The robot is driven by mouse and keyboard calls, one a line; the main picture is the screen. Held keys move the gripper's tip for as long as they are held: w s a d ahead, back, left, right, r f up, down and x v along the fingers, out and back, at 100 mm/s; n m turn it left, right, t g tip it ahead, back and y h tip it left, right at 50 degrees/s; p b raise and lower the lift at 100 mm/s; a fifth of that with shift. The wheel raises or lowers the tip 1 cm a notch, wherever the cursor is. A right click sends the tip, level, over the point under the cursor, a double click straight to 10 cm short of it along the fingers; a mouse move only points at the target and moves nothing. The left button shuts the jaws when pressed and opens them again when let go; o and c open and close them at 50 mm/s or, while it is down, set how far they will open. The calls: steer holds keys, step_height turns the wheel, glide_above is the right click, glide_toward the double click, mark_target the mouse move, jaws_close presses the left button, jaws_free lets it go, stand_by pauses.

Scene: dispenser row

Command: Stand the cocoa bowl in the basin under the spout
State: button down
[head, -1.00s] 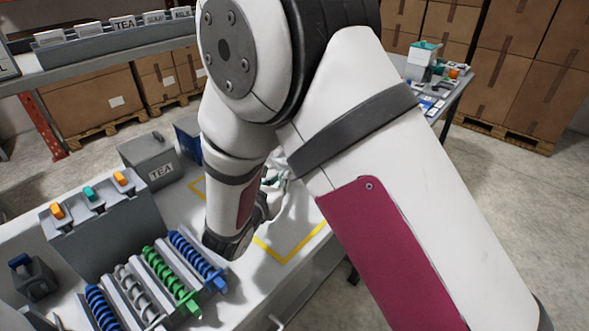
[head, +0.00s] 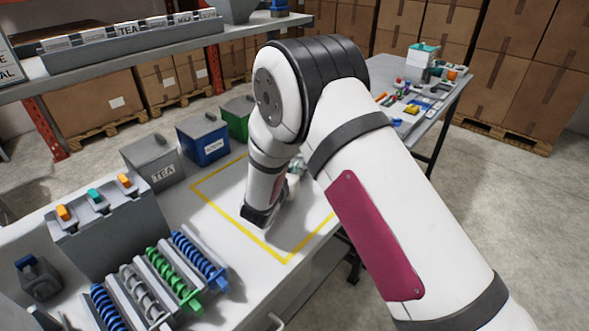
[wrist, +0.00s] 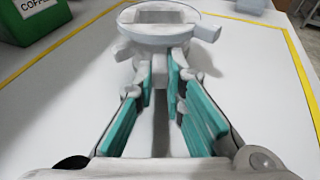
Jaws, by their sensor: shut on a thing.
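A pale grey round bowl (wrist: 158,28) with stubby lugs on its sides is at the top of the wrist view. My gripper (wrist: 165,75) has teal finger pads, closed on the bowl's near lug. I see no cocoa label on it, and I cannot tell whether it touches the table. I cannot make out a basin or spout in either view.
A yellow outline (head: 240,219) marks the white table. Behind it stand a grey TEA bin (head: 153,164), a blue bin (head: 204,141) and a green bin (head: 237,118). Coiled augers (head: 172,277) and a grey box with coloured levers (head: 115,235) stand at left.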

steer(key=shift+f, duration=0.1)
steer(key=c, duration=1.7)
jaws_free()
steer(key=shift+o, duration=0.2)
steer(key=shift+s+a+r, duration=0.15)
steer(key=shift+s+r, duration=0.05)
steer(key=shift+s, duration=0.05)
steer(key=v, duration=1.1)
steer(key=shift+s, duration=0.2)
